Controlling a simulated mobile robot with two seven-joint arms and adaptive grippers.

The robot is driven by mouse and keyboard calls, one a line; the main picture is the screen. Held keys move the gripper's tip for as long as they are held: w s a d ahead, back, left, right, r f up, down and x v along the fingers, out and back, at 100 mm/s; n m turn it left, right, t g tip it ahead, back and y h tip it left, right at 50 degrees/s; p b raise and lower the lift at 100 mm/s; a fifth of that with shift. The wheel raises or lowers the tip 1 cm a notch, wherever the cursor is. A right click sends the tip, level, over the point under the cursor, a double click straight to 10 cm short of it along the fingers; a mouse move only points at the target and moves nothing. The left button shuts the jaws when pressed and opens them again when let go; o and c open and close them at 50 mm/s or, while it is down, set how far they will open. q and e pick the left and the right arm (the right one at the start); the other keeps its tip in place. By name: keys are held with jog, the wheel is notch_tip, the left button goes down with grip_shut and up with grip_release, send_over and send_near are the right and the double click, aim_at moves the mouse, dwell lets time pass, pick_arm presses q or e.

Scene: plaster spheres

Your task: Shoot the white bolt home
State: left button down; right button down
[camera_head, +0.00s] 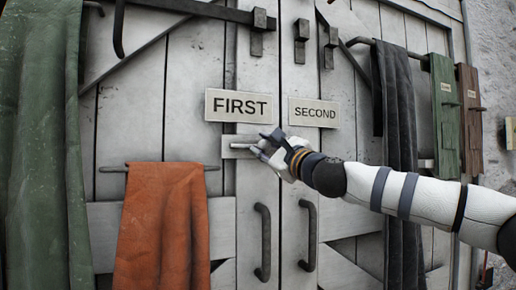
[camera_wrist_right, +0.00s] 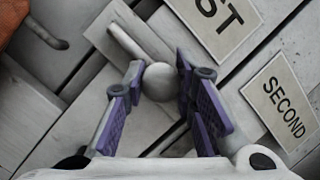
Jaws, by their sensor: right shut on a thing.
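The white bolt (camera_head: 240,146) lies level on a pale plate on the left door leaf, below the FIRST sign (camera_head: 238,106). In the right wrist view the bolt (camera_wrist_right: 133,47) is a pale rod ending in a round knob (camera_wrist_right: 159,82). My right gripper (camera_head: 264,147) reaches in from the right and is shut on the knob, with a purple-padded finger on each side of it. The fingers also show in the wrist view (camera_wrist_right: 160,74). The far socket of the bolt cannot be made out. My left gripper is not in view.
The SECOND sign (camera_head: 314,112) is on the right leaf. Two dark pull handles (camera_head: 262,243) (camera_head: 307,235) stand below my right arm. An orange cloth (camera_head: 160,225) hangs at left, a green cloth (camera_head: 40,140) farther left, and a dark cloth (camera_head: 398,130) at right.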

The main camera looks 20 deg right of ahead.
jog(key=c, duration=1.3)
grip_release()
jog(key=shift+d+r, duration=0.1)
jog(key=shift+d, duration=0.3)
jog(key=shift+s, duration=0.15)
jog(key=v, duration=1.1)
jog(key=shift+s, duration=0.35)
